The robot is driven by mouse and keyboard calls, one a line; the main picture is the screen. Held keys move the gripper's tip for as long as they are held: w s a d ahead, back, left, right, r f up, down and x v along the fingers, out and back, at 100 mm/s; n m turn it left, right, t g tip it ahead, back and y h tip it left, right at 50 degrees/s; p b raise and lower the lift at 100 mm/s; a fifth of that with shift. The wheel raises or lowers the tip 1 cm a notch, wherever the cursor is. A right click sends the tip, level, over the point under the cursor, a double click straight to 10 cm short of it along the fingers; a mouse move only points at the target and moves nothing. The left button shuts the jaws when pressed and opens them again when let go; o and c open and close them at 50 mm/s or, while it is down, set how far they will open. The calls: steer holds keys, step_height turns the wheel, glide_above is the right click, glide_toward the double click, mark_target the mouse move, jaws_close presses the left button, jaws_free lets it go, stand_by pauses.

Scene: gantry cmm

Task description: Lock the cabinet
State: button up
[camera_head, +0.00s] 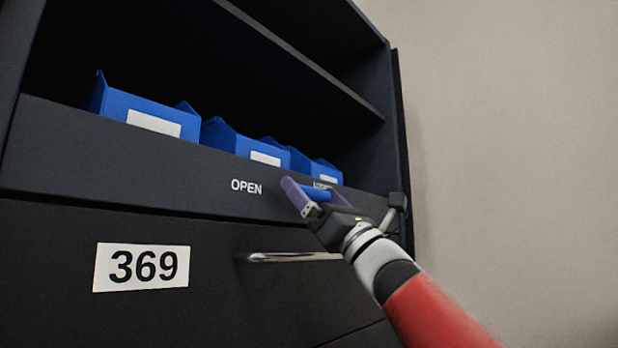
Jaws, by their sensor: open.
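The dark cabinet (60,232) fills the left and middle of the view.
A metal bar handle (290,257) is on the lower door, below my gripper. A 369 plate (141,267) is to its left. Several blue bins (160,116) stand on the open shelf above. A plain wall (500,120) is to the right.

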steer(key=shift+p+x, duration=0.35)
steer(key=shift+x, duration=0.8)
steer(key=c, duration=1)
steer(key=shift+c, duration=0.2)
